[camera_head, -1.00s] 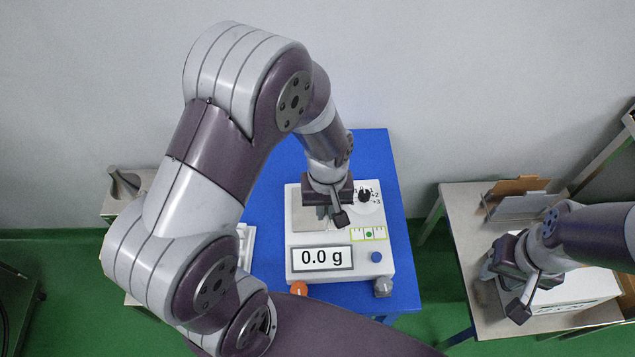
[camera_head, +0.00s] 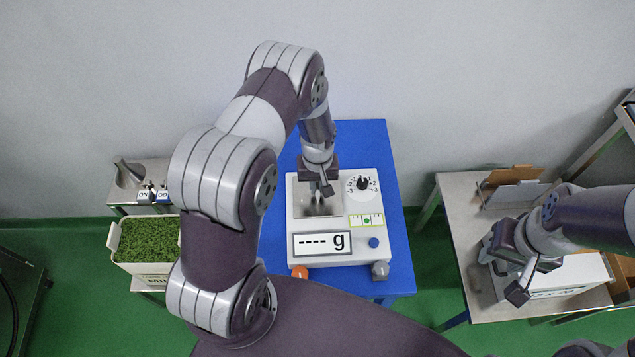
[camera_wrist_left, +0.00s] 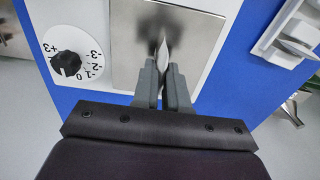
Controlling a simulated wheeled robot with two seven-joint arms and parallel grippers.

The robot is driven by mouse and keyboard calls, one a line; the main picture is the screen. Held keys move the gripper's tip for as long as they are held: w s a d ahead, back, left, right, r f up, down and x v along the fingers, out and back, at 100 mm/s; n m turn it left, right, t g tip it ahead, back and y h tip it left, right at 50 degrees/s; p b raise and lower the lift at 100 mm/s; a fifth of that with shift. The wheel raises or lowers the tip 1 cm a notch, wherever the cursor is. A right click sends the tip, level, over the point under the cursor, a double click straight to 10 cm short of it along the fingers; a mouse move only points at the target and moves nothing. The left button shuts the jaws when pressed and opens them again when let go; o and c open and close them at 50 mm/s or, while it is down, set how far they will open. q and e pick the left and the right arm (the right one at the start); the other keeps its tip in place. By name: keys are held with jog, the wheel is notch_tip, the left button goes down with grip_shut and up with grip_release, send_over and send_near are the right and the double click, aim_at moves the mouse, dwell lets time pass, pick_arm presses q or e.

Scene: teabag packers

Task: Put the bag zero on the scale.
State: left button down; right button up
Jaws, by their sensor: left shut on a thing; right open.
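The white scale (camera_head: 300,225) stands on a blue table, with a metal weighing plate (camera_head: 334,209), a dial and a display that reads "---- g". My left gripper (camera_head: 319,190) is over the plate, pointing down. In the left wrist view my left gripper (camera_wrist_left: 162,88) is shut on a thin, light bag (camera_wrist_left: 162,55), seen edge-on above the metal plate (camera_wrist_left: 125,45). I cannot tell whether the bag touches the plate, and no number on it is readable. My right gripper (camera_head: 520,280) is at the right, by a white box on another table; its jaws are open.
The blue table (camera_head: 370,150) has bare room behind the scale. A bin of green leaves (camera_head: 148,240) and a small switch box stand at the left. The right table (camera_head: 460,205) bears a white box (camera_head: 575,275) and a cardboard holder (camera_head: 515,190).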

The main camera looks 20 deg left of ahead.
aim_at(318, 186)
pick_arm(q)
jog(key=c, duration=1.2)
grip_release()
jog(key=shift+o, duration=0.2)
jog(key=shift+s, duration=0.1)
jog(key=shift+r, duration=0.35)
notch_tip(318, 186, up, 12)
jog(key=f+b, duration=0.1)
jog(key=b, duration=0.1)
jog(key=s+d+r+m, duration=0.1)
jog(key=s+r+m, duration=0.1)
jog(key=s+r, duration=0.2)
jog(key=s+d+r+m+t, duration=0.1)
jog(key=s+r+m, duration=0.2)
jog(key=s, duration=0.6)
jog(key=shift+d+r+m, duration=0.3)
jog(key=shift+d+r, duration=0.05)
jog(key=shift+d, duration=0.05)
